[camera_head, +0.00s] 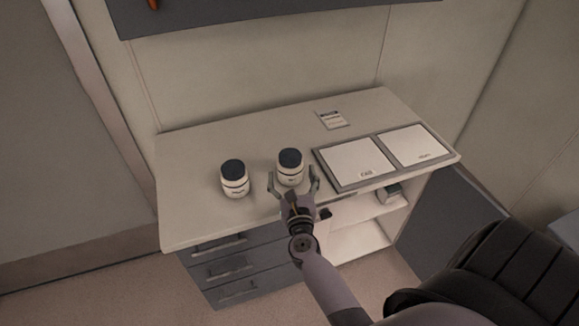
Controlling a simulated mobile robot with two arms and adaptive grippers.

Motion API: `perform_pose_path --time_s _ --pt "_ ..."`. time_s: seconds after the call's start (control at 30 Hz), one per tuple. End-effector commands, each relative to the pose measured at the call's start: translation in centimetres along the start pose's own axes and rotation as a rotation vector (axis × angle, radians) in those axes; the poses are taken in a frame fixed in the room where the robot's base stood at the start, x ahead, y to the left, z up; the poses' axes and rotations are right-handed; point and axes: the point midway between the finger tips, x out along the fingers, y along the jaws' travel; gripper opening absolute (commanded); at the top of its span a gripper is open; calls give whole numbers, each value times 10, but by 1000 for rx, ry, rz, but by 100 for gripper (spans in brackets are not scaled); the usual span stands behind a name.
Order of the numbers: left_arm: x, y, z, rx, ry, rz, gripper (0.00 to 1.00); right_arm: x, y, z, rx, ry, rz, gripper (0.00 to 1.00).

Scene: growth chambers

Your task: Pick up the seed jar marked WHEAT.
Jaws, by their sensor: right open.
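Two white seed jars with dark lids stand upright on the bench: a left jar (235,181) and a right jar (290,169). Their labels are too small to read, so I cannot tell which is marked WHEAT. My right gripper (292,177) is open, pointing at the right jar from the front. Its fingers are spread to either side of the jar's lower part; I cannot tell whether they touch it. My left gripper is not in view.
A dark-framed tray with two white panels (356,162) lies right of the jars. A small card (332,119) lies behind it. Drawers (228,265) and an open shelf holding a small container (389,194) are below. The bench's left end is clear.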

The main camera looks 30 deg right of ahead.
Motion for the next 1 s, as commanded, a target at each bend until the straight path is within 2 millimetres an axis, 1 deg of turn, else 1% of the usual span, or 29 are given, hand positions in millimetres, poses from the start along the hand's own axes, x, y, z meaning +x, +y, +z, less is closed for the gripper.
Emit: perform_pose_path --time_s 0.03,0.1,0.23,0.37,0.57,0.67,0.8,0.97,1.0 --pt "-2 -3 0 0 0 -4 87 11 0 2 -1 -2 0 82" --pt "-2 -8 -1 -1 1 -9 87 22 0 0 -2 -1 1 82" --pt "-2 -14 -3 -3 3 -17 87 34 0 0 -2 0 1 82" --pt "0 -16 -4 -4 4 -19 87 41 -2 -3 -3 0 1 82" --pt "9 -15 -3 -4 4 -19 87 70 -8 -12 -5 -2 1 82" --pt "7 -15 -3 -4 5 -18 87 82 -7 -9 -3 -2 2 82" --pt "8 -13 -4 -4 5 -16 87 88 -8 -10 -3 0 1 82" --pt "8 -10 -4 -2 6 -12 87 87 -8 -10 -2 1 1 82" --pt "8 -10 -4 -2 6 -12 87 87 -8 -10 -3 1 2 80"
